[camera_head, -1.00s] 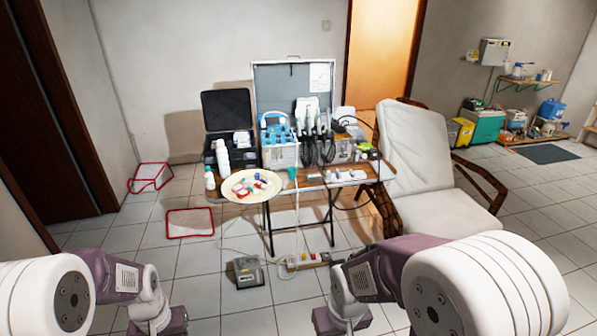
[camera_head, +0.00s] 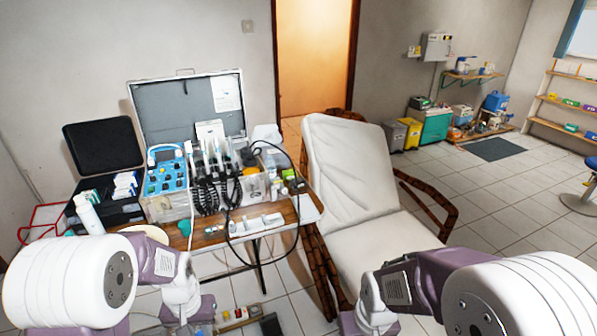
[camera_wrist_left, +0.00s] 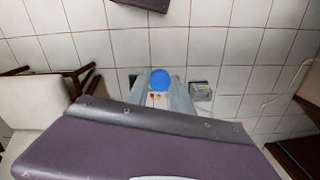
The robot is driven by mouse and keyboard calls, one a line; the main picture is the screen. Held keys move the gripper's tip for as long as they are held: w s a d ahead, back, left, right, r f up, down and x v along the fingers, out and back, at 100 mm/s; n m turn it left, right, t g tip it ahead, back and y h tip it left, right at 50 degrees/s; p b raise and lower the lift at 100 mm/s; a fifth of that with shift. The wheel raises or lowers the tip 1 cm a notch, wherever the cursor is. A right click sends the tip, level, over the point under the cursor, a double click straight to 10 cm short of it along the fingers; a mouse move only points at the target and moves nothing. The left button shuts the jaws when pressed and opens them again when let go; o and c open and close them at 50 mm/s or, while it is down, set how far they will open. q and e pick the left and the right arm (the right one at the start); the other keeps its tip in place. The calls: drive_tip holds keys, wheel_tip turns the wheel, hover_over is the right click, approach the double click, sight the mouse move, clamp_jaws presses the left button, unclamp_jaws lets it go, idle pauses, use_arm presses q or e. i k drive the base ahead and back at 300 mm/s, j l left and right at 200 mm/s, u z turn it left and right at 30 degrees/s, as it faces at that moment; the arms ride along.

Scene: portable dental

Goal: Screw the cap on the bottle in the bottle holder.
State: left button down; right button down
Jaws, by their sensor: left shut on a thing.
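My left gripper (camera_wrist_left: 160,94) shows in the left wrist view, pointing down above the tiled floor, with its grey fingers around a round blue cap (camera_wrist_left: 161,77). In the head view my left arm comes in at the bottom left, and its fingers and the cap are out of sight. My right arm is at the bottom right, and its fingers are below the frame. A tall white bottle (camera_head: 87,214) stands by the black case left of the table. I cannot tell which item is the bottle holder; several small items stand on the table (camera_head: 308,208).
A blue dental unit (camera_head: 166,180) and an open metal case (camera_head: 187,106) stand on the table. A white reclining chair (camera_head: 350,175) is just right of it. Hoses hang over the table's front. A grey box (camera_wrist_left: 201,91) lies on the floor.

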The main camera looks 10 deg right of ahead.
sight(270, 163)
drive_tip(key=i+l+u, duration=0.5)
drive_tip(key=i, duration=0.35)
drive_tip(key=i+l+u, duration=0.45)
drive_tip(key=i+l, duration=0.2)
drive_tip(key=i, duration=0.1)
